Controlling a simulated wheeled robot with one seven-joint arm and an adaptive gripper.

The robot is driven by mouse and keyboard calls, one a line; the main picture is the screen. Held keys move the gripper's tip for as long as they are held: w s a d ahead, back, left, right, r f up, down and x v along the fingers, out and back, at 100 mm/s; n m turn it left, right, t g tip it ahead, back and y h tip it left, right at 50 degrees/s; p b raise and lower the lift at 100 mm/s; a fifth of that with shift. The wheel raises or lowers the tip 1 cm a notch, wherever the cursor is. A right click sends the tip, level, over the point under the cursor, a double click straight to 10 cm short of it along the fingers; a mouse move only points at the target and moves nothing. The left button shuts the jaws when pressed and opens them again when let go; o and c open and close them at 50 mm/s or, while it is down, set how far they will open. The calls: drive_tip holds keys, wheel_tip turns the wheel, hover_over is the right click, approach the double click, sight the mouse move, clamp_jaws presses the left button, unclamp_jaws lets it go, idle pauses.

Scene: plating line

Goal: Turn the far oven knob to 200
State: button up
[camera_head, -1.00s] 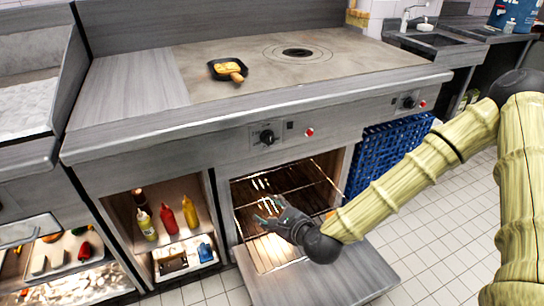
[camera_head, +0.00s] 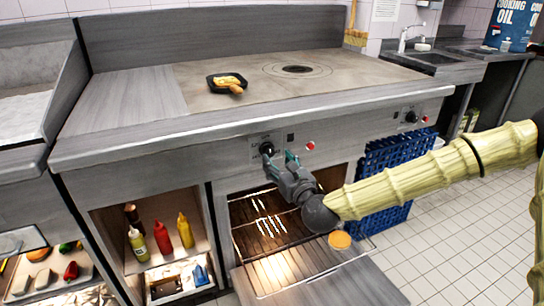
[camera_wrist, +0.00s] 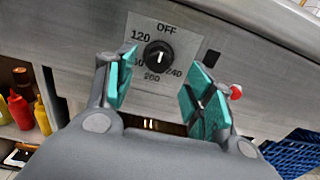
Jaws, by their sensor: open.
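One black oven knob (camera_head: 267,150) is on the stove's front panel above the open oven. In the wrist view this knob (camera_wrist: 158,56) has its white mark pointing up at OFF, on a dial plate (camera_wrist: 152,88) that also reads 120, 200 and 240. A second knob (camera_head: 411,117) is farther right on the panel, at the same stove. My gripper (camera_head: 279,156) is open and empty, just in front of the left knob. In the wrist view its teal fingers (camera_wrist: 158,72) stand on either side below the knob, seemingly apart from it.
A red button (camera_head: 310,146) is right of the left knob. The oven door (camera_head: 340,285) hangs open below, with a rack (camera_head: 265,235) inside and an orange round item (camera_head: 340,240). A blue crate (camera_head: 390,165) stands right. Sauce bottles (camera_head: 162,236) fill the left shelf.

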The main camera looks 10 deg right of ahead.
sight(270, 152)
drive_tip(key=shift+x, duration=2.6)
drive_tip(key=c, duration=1)
